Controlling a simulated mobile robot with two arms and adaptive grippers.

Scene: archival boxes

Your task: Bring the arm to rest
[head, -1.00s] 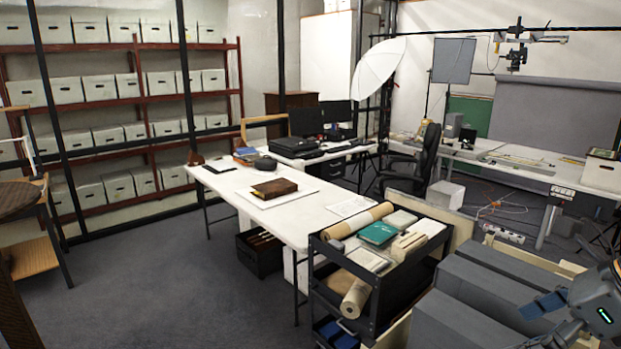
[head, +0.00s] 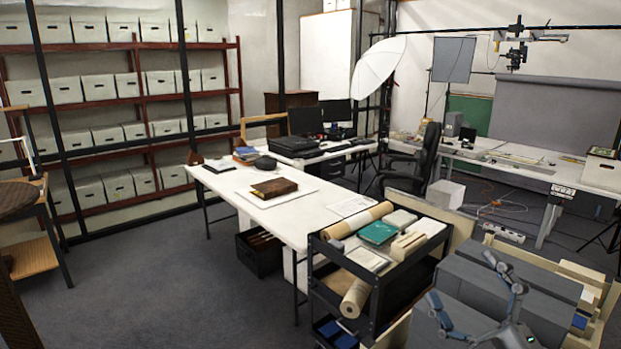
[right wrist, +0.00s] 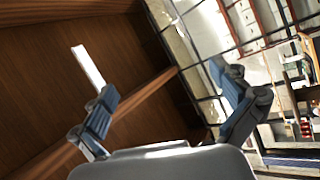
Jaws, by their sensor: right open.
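My right gripper (head: 461,277) is at the lower right of the head view, in front of the long grey boxes (head: 470,285). Its two blue-grey fingers are spread wide with nothing between them. In the right wrist view the same open fingers (right wrist: 163,80) show, apart, with brown wood panelling and the shelf grid behind. My left gripper and arm are not in view. Whether the right gripper touches the boxes cannot be told.
A black cart (head: 375,297) with rolls, books and papers stands left of the grey boxes. A white table (head: 300,215) bears a brown book (head: 274,187). Shelves of white boxes (head: 85,88) line the left wall. The floor (head: 170,290) at the left is clear.

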